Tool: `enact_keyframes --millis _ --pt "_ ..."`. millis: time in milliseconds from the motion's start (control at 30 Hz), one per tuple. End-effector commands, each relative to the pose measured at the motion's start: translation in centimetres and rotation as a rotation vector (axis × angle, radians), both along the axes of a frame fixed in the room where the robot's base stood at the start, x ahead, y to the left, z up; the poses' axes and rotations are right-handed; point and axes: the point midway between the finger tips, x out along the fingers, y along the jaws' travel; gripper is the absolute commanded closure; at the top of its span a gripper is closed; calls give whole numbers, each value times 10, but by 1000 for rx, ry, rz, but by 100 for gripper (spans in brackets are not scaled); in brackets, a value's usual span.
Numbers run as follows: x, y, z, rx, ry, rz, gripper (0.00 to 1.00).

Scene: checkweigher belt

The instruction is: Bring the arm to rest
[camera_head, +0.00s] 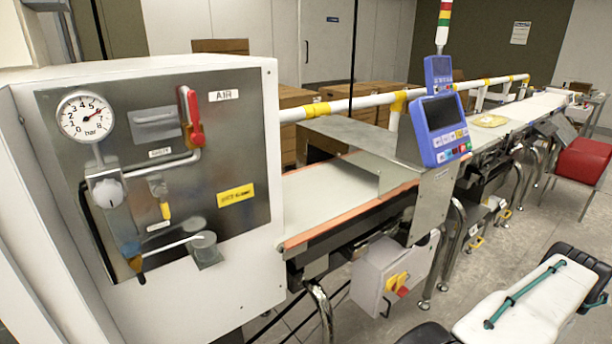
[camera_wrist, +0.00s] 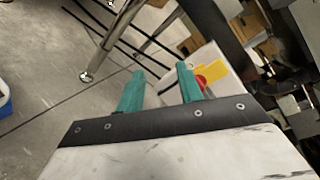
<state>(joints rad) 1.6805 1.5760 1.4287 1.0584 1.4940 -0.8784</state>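My gripper (camera_wrist: 160,69) shows in the wrist view as two teal fingers with a clear gap between them. It is open, and nothing is held between the fingers. The floor, a metal leg and a pale switch box with a yellow and red switch (camera_wrist: 207,74) lie beyond the fingertips. In the head view, a white and black part of my arm with a teal strip (camera_head: 525,292) shows at the lower right, over the floor in front of the conveyor. The fingers cannot be made out in the head view.
A white cabinet with a steel AIR panel (camera_head: 230,140) stands at the left. The conveyor belt (camera_head: 335,193) runs to the back right, with a blue display (camera_head: 440,125) and a yellow packet (camera_head: 489,120). A red seat or bin (camera_head: 584,160) stands at the right. Open floor (camera_head: 500,245) lies before the conveyor.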

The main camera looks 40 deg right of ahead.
Motion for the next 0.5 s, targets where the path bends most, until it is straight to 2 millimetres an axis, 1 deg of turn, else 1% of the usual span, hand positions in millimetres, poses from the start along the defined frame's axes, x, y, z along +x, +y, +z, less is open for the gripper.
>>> enact_keyframes --millis 33,67,167,200,267,300,367,400,467,500 --pt "6 0 16 11 24 42 64" --pt "10 2 24 22 41 69 64" --pt "25 8 60 48 111 174 64" --pt "32 11 77 56 144 223 64" --pt "44 18 103 60 198 298 64" --pt "52 23 121 60 234 347 64" --pt "64 32 148 54 289 418 64" --pt "72 38 165 46 326 464 64" --pt "83 49 191 29 379 529 64" --pt "90 57 209 13 413 572 64"
